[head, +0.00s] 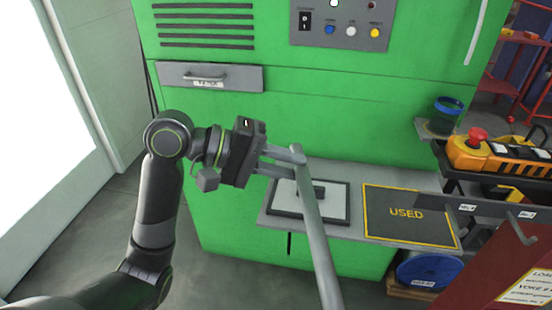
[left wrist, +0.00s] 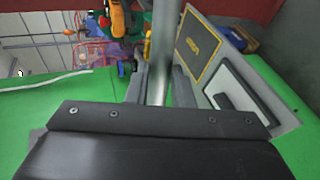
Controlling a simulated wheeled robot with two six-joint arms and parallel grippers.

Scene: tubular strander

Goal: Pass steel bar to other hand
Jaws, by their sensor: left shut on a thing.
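The steel bar (head: 318,240) is a long grey rod, slanting from near the shelf's left part down to the lower edge of the head view. My left gripper (head: 295,164) is shut on it near its upper end, in front of the green cabinet. In the left wrist view the bar (left wrist: 162,50) runs up from between the fingers of my left gripper (left wrist: 158,85) to the top edge. The bar's lower end is at or beyond the edge of the head view. My right gripper shows in neither view.
A grey shelf (head: 355,230) on the green cabinet (head: 300,110) holds a white framed pad (head: 335,208) and a black mat marked USED (head: 405,215). At right are an orange pendant control (head: 490,155), a hook rail (head: 490,212), a blue cup (head: 446,110) and a blue spool (head: 428,270).

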